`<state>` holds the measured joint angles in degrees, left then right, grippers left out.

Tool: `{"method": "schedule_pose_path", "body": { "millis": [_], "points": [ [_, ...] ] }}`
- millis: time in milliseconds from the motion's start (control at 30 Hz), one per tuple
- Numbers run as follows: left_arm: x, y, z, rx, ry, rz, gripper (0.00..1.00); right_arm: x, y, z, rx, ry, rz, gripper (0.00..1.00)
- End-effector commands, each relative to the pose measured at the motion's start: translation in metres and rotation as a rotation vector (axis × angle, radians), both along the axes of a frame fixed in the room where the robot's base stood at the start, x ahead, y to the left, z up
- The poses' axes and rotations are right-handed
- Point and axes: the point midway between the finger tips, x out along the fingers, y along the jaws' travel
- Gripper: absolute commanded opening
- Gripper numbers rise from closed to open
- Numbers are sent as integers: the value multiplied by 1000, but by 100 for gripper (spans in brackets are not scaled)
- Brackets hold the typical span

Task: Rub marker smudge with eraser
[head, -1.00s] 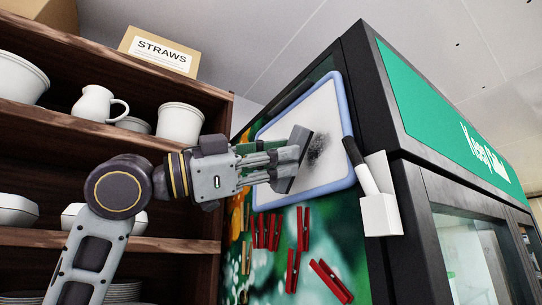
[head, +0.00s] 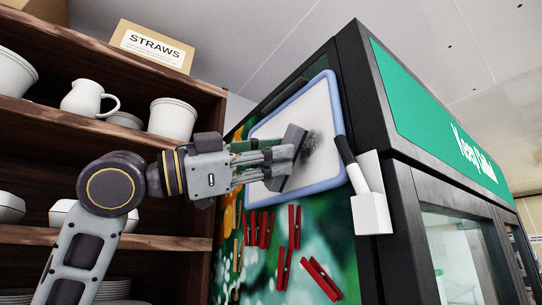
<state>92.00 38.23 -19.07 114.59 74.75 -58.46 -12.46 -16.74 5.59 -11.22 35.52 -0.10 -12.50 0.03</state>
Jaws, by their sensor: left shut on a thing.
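A small whiteboard with a blue frame (head: 340,120) hangs on the picture-covered side of a tall dark fridge. A dark grey marker smudge (head: 312,146) lies on its white surface, right of centre. My left gripper (head: 284,160) comes in from the left and is shut on a grey eraser (head: 293,146). The eraser is tilted and stands just left of the smudge, its right edge close to or over the smudge's left part. I cannot tell whether it touches the board. My right gripper is not in view.
A white holder (head: 371,212) with a black-and-white marker (head: 349,160) is fixed right of the board. Several red clothespins (head: 284,250) are below it. A wooden shelf with white crockery (head: 173,119) and a straws box (head: 152,47) stands at left.

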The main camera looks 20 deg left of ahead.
Motion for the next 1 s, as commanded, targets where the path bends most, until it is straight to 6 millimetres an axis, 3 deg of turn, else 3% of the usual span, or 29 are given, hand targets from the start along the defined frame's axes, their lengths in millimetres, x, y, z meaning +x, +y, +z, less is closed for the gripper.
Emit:
{"method": "schedule_pose_path", "body": {
  "millis": [1000],
  "points": [
    [10, -8, 0, -1, 1, 0, 4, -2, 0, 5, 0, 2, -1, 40]
  ]
}}
